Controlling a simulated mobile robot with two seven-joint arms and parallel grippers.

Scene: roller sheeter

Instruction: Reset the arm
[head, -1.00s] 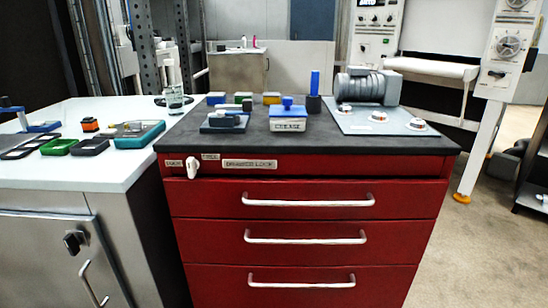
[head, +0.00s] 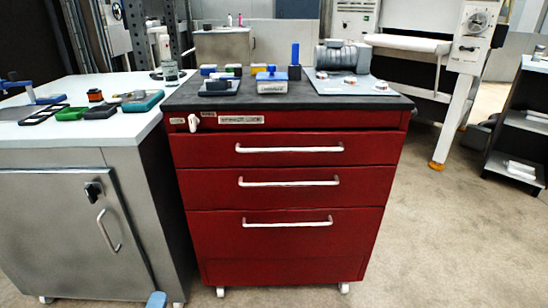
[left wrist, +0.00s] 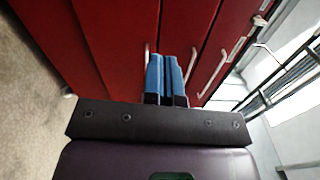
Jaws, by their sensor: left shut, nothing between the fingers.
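My left gripper (left wrist: 166,78) shows in the left wrist view with its two blue fingers side by side, shut and empty. A blue fingertip of it (head: 157,299) also shows at the bottom edge of the head view, low in front of the cabinets. The red drawer cabinet (head: 285,232) stands ahead, its drawers closed; its red fronts and pale handles fill much of the left wrist view (left wrist: 120,40). I cannot tell the exact gap between fingers and drawer fronts. My right gripper is in neither view.
A steel cabinet (head: 60,215) with a white top stands at the left, bearing small trays. A shelf rack (head: 520,125) stands at far right. The floor right of the drawers is clear.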

